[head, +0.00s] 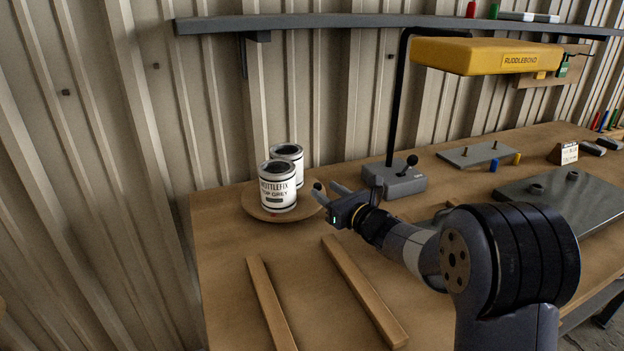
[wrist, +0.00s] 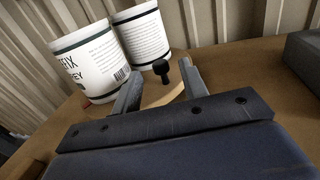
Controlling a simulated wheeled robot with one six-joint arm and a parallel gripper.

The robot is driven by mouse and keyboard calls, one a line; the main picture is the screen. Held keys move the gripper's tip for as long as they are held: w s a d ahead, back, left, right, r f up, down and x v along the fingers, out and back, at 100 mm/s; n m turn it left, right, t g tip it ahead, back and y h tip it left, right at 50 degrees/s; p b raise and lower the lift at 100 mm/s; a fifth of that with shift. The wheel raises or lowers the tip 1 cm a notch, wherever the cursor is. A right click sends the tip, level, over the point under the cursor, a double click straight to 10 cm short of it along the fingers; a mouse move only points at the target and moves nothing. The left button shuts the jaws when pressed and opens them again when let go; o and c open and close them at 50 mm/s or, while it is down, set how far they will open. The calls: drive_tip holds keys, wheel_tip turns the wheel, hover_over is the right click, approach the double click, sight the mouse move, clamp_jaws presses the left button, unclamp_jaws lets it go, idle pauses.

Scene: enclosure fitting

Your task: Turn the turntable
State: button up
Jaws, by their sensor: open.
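The turntable (head: 253,210) is a round wooden disc at the left end of the bench. Two white tins with dark bands stand on it, a front tin (head: 277,188) and a rear tin (head: 290,158). A black knob (wrist: 162,70) stands up at the disc's edge; its round top (head: 318,186) also shows in the head view. My gripper (head: 328,199) is open at the disc's right edge. In the wrist view, the knob appears between the fingertips (wrist: 160,84), and I see no contact with it. Part of the disc (wrist: 164,95) shows between the fingers.
Two wooden strips (head: 270,308) (head: 362,290) lie in front of the turntable. A grey box with a lever (head: 395,180) stands right of my gripper, under a yellow overhead unit (head: 485,57). A grey plate (head: 560,205) lies further right. The corrugated wall is close behind.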

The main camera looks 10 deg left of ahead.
sight(320, 187)
drive_tip(key=shift+p+x, duration=0.45)
drive_tip(key=shift+x, duration=2.75)
drive_tip(key=shift+c, duration=0.2)
clamp_jaws()
